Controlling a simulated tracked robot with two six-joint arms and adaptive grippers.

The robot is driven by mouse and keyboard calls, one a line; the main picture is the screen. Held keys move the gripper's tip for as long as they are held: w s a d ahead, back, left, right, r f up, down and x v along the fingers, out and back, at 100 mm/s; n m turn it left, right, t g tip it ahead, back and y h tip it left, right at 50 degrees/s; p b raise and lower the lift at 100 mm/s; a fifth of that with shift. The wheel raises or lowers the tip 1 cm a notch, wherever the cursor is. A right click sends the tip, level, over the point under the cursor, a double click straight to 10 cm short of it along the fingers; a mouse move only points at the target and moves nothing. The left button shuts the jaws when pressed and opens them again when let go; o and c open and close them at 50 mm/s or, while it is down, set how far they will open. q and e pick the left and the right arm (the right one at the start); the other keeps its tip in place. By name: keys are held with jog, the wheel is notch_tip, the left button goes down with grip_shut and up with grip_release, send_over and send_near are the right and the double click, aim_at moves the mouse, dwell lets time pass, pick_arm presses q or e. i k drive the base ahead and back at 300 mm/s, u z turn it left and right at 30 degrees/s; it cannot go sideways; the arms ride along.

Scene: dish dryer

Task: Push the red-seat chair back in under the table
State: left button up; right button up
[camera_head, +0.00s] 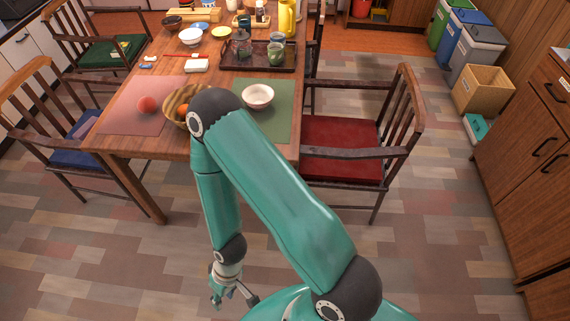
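The red-seat chair (342,160) stands at the right side of the wooden table (135,146). Its slatted backrest is on the right, away from the table, and its seat faces the table. Most of the red seat shows to the right of the table edge; its left end meets the edge in the picture, and I cannot tell how far it reaches under. My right arm crosses in front of the table's near end. My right gripper (232,294) hangs low over the floor, left of the chair and apart from it, with fingers spread and empty. My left gripper is out of view.
A blue-seat chair (78,157) and a green-seat chair (104,54) stand on the left. Bowls, a tray (258,60) and cups are on the table. Bins (476,48), a cardboard box (482,91) and a cabinet (530,150) line the right. Floor right of the red-seat chair is clear.

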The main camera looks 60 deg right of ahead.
aim_at(336, 152)
jog(key=u, duration=1.1)
jog(key=i, duration=0.15)
jog(key=z, duration=2.95)
jog(key=i, duration=0.7)
jog(key=u, duration=0.15)
jog(key=k, duration=0.9)
jog(key=z, duration=0.15)
jog(key=i, duration=0.5)
